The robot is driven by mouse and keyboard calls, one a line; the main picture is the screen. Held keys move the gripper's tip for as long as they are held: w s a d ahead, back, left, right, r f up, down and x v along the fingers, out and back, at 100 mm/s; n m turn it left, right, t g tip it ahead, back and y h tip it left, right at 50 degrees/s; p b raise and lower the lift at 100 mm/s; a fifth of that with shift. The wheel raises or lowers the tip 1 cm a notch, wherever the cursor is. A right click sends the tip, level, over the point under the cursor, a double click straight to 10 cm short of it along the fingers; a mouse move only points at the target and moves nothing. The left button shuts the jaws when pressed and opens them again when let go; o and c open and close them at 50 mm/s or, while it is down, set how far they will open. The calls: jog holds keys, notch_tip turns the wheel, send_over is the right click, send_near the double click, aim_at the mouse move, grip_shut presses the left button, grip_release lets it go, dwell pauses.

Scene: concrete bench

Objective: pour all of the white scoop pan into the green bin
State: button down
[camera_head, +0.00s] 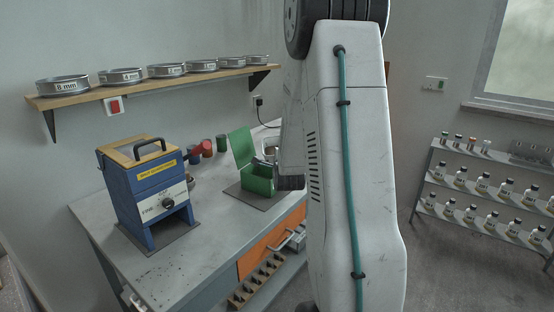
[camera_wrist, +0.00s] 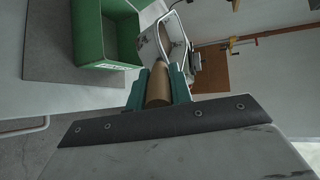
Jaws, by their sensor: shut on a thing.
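My gripper (camera_wrist: 159,82) shows in the wrist view, its teal fingers shut on a tan round handle. A pale scoop pan (camera_wrist: 148,47) with a thin bright rim extends beyond the handle; its contents are not clear. The green bin (camera_wrist: 90,35) is left of the pan in the wrist view, apart from the fingers. In the head view the green bin (camera_head: 257,180) sits on a grey mat on the bench, its flap raised. My arm hides the gripper there. A small pale round shape behind the bin cannot be told clearly.
A blue box with a black handle (camera_head: 150,190) stands left on the bench (camera_head: 150,268). A red-headed tool (camera_head: 202,149) lies between it and the bin. A shelf of sieves (camera_head: 120,77) hangs above. Bottle racks (camera_head: 480,190) stand right.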

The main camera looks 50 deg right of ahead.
jog(key=shift+f+n, duration=0.5)
jog(key=shift+f, duration=0.15)
jog(key=n, duration=0.1)
jog(key=n+g+h, duration=0.1)
jog(key=n, duration=0.1)
jog(key=shift+w+a+r+h, duration=0.15)
jog(key=shift+w+a+h, duration=0.15)
jog(key=shift+w+a, duration=0.1)
jog(key=w+a+f+n+h, duration=0.3)
jog(key=a+n+h, duration=0.1)
jog(key=n, duration=1.1)
jog(key=shift+w+f+h, duration=0.2)
jog(key=shift+w+h, duration=0.1)
